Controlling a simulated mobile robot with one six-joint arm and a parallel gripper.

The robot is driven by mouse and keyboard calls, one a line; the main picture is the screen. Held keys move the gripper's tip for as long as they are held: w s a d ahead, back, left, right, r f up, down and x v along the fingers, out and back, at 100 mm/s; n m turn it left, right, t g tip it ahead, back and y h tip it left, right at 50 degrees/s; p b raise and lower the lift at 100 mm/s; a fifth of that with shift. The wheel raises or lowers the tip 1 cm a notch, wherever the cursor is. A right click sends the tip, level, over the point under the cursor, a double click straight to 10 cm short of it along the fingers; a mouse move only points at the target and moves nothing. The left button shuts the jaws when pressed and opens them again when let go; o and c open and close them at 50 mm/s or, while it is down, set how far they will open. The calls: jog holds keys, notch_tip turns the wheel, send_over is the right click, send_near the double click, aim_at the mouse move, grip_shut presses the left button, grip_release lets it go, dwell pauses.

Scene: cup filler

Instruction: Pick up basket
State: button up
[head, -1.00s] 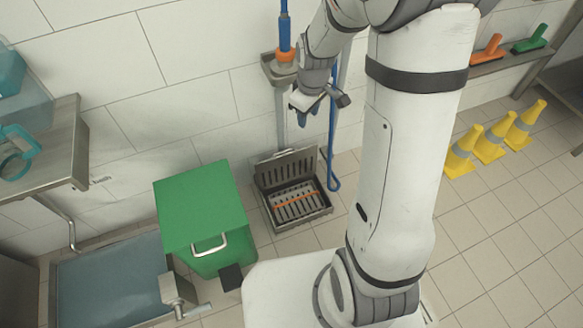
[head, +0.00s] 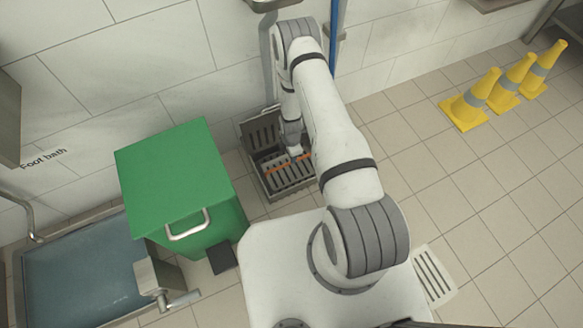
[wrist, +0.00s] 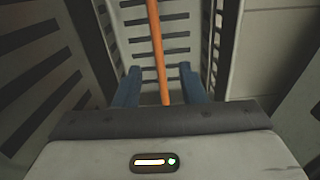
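The basket is a grey slotted tray (head: 291,180) with a thin orange handle (head: 277,168). It sits in a square metal floor drain box (head: 275,199) by the wall, whose slotted lid (head: 260,131) stands raised at the back. My gripper (wrist: 160,92) points down into the drain box. In the wrist view its two blue fingers are apart, with the orange handle (wrist: 157,45) running between them. The slotted basket (wrist: 135,47) shows beyond the fingers. Whether the fingers touch the handle cannot be told. In the head view my arm hides part of the basket's right side.
A green lidded bin (head: 178,180) stands close to the left of the drain box. A foot bath (head: 82,275) lies left of the bin. Several yellow cones (head: 470,100) stand at the right. The tiled floor between drain and cones is mostly clear.

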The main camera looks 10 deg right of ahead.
jog(key=b, duration=0.1)
send_near(291, 169)
jog(key=shift+s+a+f, duration=0.15)
jog(key=shift+s+f, duration=0.2)
jog(key=f+b, duration=0.2)
jog(key=f, duration=0.1)
jog(key=f+b, duration=0.1)
jog(key=f, duration=0.1)
jog(key=shift+w+d+f, duration=0.2)
jog(key=shift+w, duration=0.15)
jog(key=shift+r, duration=0.1)
jog(key=shift+c, duration=0.6)
grip_shut()
